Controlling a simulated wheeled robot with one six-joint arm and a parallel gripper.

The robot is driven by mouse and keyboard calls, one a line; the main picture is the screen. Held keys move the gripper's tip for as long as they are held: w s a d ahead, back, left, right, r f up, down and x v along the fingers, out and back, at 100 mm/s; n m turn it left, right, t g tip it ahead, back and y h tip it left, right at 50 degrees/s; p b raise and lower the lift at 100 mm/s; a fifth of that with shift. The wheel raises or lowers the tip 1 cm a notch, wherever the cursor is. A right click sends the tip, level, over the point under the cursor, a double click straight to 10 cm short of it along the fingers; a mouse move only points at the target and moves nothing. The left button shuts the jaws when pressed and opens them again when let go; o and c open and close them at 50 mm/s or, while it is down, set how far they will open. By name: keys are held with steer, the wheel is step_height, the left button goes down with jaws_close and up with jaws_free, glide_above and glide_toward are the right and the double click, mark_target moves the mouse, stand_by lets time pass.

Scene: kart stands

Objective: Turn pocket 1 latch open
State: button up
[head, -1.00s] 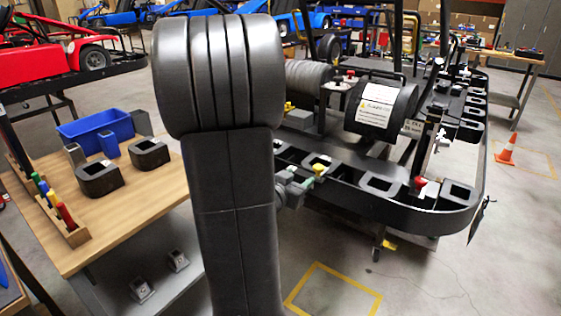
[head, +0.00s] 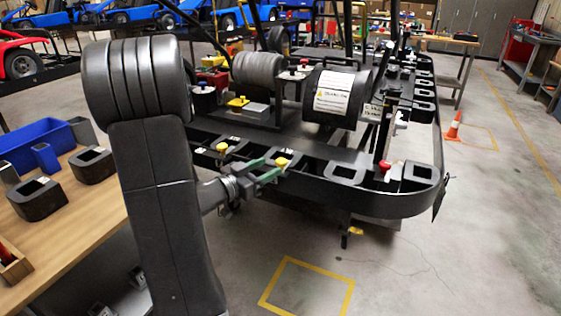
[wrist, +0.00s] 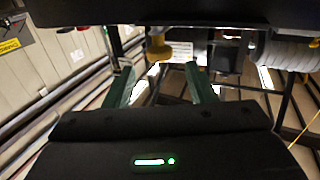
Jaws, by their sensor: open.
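In the head view my gripper (head: 271,169) has its green fingers spread at the near rim of the black kart stand (head: 400,204). A yellow latch knob (head: 281,162) on that rim is right by the fingertips. A second yellow knob (head: 221,148) is on the rim further left, and a red knob (head: 384,169) further right. I cannot read which one belongs to pocket 1. In the wrist view my gripper (wrist: 162,75) is open and empty, with a yellow knob (wrist: 158,48) beyond and between the fingers, nearer the left one. Whether they touch is unclear.
A wooden table (head: 85,230) with a blue bin (head: 38,145) and black blocks is at the left. A black roller with a white label (head: 332,93) stands on the stand. The floor in front, with a yellow marked square (head: 306,287), is clear. An orange cone (head: 453,126) is at the right.

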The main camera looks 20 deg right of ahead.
mark_target(277, 162)
steer(key=x, duration=0.6)
steer(key=shift+d, duration=0.1)
steer(key=shift+c, duration=0.2)
steer(key=c, duration=0.9)
